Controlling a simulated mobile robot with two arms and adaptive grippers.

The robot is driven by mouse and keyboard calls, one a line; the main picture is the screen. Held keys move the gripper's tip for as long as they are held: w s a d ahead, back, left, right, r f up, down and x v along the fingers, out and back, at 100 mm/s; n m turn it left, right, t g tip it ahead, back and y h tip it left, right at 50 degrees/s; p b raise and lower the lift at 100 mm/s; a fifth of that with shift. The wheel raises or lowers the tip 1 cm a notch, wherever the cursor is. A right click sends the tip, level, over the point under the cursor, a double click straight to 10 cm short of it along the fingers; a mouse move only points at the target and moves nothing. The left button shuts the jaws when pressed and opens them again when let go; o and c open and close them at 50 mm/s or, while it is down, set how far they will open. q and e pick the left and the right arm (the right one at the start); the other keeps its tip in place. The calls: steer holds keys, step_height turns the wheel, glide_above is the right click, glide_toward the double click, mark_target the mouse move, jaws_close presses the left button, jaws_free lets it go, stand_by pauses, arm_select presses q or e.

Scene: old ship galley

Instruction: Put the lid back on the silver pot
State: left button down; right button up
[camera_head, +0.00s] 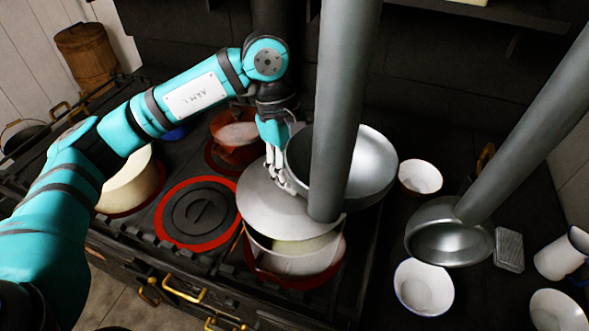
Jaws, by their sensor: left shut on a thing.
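The silver pot (295,266) stands on the stove below the middle of the view, its front opening showing a pale inside. The lid, a flat grey disc (262,207), is over the back part of the pot and set toward the back left. I cannot tell whether it touches the rim. My left gripper (284,180) reaches down from behind and is shut on the lid; its fingertips hide the grip point. A thick grey shaft (340,110) hides the lid's right side. My right gripper is not in view.
A large silver bowl shape (375,165) is close behind and right of the lid. Another shaft (530,115) ends at a smaller metal bowl (450,243). A red-rimmed burner (200,212) is left; a red pan (236,134) is behind. White bowls (424,287) stand right.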

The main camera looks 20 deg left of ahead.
arm_select(q)
steer(key=shift+x, duration=0.9)
step_height(320, 180, down, 2)
steer(key=shift+w+a+f+b, duration=0.1)
steer(key=shift+a+b, duration=0.05)
steer(key=shift+b, duration=0.8)
steer(key=shift+f+b, duration=0.25)
steer(key=shift+b, duration=0.1)
steer(key=shift+f+b, duration=0.35)
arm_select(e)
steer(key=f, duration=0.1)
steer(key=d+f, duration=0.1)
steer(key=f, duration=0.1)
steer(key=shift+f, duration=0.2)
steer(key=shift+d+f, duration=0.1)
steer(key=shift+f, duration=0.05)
arm_select(q)
steer(key=shift+b, duration=0.35)
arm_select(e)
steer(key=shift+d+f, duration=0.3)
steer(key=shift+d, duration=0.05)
